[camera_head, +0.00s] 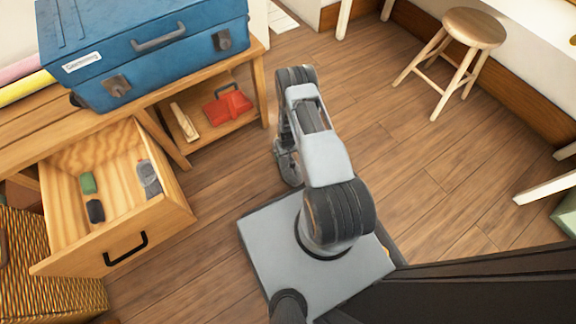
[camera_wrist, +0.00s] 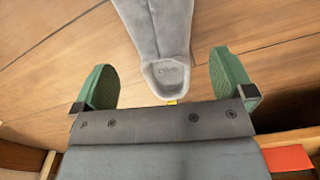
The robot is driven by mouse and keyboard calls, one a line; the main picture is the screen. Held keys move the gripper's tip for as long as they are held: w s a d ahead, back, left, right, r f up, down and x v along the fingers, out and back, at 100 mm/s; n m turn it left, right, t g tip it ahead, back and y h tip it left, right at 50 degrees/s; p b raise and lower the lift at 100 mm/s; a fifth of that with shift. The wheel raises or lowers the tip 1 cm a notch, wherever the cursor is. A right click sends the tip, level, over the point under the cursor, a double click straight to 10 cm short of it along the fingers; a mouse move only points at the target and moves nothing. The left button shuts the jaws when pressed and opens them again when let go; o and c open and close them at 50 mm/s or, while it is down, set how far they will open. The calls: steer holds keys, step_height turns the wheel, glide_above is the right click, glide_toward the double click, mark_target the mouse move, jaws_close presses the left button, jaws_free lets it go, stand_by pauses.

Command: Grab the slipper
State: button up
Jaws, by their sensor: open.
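A grey, soft-looking slipper (camera_wrist: 160,30) lies on the wooden floor in the wrist view. Its rounded end, with faint lettering inside and a small yellow tab at its edge, points toward my gripper. My gripper (camera_wrist: 162,62) is open, with one green finger pad on each side of that end. Clear gaps show between the slipper and both pads, and nothing is held. The far end of the slipper is cut off by the top of the picture. In the head view I cannot make out the slipper; my arm covers part of the floor there.
A wooden bench (camera_head: 255,58) carries a blue toolbox (camera_head: 150,50). Its open drawer (camera_head: 75,255) holds several small items. A red object (camera_head: 228,105) sits on the low shelf. A stool (camera_head: 474,28) stands at upper right. The floor (camera_head: 360,110) between is clear.

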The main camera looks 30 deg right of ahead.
mark_target(288, 158)
steer(key=shift+f+b, duration=2.05)
steer(key=shift+f, duration=1.65)
steer(key=shift+r, duration=0.1)
steer(key=c, duration=0.8)
